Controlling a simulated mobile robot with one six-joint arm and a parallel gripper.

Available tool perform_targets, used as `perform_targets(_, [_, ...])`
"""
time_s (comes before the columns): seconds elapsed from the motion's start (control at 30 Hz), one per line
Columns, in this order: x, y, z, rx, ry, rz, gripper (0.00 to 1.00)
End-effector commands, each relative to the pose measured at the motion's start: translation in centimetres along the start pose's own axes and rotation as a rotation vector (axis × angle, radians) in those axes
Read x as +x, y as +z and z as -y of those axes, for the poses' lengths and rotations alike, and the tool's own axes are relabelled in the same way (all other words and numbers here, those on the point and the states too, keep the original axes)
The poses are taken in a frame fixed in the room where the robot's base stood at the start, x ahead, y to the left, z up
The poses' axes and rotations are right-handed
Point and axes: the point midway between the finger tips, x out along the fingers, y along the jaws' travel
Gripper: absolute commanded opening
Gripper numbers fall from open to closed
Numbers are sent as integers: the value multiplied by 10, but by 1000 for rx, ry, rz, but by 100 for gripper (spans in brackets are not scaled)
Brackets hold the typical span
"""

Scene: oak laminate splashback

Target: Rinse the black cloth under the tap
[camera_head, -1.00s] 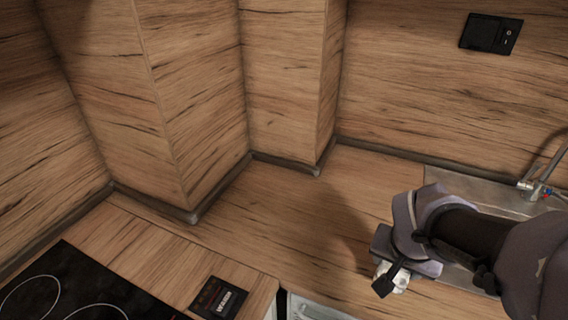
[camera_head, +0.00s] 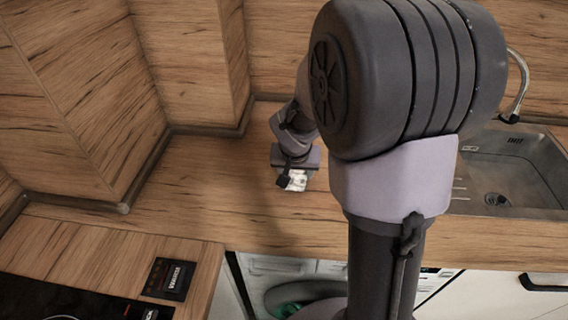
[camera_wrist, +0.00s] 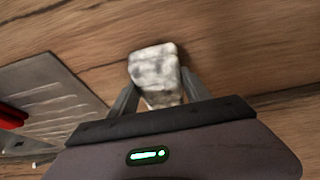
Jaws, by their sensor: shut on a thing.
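My gripper (camera_head: 291,176) hangs above the wooden worktop, left of the sink. In the wrist view, its two fingers (camera_wrist: 158,85) are shut on a crumpled-looking white and grey mottled thing (camera_wrist: 155,67). This thing also shows as a small pale patch in the head view (camera_head: 298,182). It is not black, and I cannot tell whether it is the cloth. No black cloth shows. The tap (camera_head: 519,88) arches over the steel sink (camera_head: 541,160) at the right. My arm hides the tap's base and part of the sink. I see no running water.
The ribbed drainboard (camera_wrist: 52,98) lies left of my gripper in the wrist view, with a red thing (camera_wrist: 12,116) at the edge. A black hob (camera_head: 50,300) is at the lower left. Wooden wall corners stand behind. The worktop (camera_head: 205,205) left of my gripper is clear.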

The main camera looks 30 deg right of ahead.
Motion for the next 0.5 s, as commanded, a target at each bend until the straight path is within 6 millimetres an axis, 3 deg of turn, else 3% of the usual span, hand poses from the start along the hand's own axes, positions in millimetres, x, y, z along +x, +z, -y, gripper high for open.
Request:
perform_targets(0.07, [18, 8, 0, 1, 1, 2, 18])
perform_targets(0.5, [21, 10, 0, 1, 0, 0, 18])
